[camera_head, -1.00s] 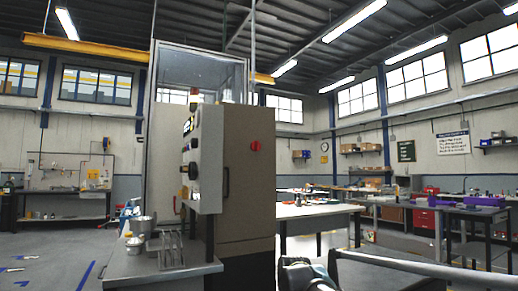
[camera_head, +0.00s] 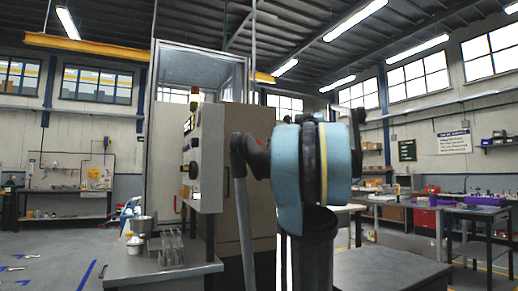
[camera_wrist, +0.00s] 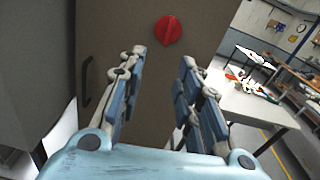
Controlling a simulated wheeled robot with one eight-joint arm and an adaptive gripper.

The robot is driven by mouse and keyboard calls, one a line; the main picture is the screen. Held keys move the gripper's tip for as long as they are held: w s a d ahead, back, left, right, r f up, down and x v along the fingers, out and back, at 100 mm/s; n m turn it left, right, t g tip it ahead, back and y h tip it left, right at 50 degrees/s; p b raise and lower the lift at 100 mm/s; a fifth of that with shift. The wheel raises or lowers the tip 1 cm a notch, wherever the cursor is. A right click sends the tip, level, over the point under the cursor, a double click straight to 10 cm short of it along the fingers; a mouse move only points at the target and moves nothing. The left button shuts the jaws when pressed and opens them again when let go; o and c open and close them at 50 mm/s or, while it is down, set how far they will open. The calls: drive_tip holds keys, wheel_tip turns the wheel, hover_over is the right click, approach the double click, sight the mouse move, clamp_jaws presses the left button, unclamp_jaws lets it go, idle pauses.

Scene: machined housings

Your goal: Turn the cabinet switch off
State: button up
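The red rotary switch (camera_wrist: 168,30) sits on the tan-brown side panel of the cabinet (camera_wrist: 125,22) in the wrist view, beyond and above the fingertips. My gripper (camera_wrist: 158,75) is open, its two blue and grey fingers apart with nothing between them. The switch appears a little above the gap between the fingers, and no contact is visible. In the head view my arm (camera_head: 310,165) stands in front of the cabinet (camera_head: 230,130) and hides the switch. The gripper fingers cannot be made out there.
A grey control box (camera_head: 207,160) with buttons juts from the cabinet's left. A black door handle (camera_wrist: 86,82) is left of the fingers in the wrist view. A white-topped table (camera_wrist: 250,100) stands to the right.

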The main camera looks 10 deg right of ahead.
drive_tip(key=r+m, duration=0.1)
approach(258, 144)
drive_tip(key=x, duration=0.8)
drive_tip(key=shift+w, duration=0.4)
drive_tip(key=shift+c, duration=0.6)
clamp_jaws()
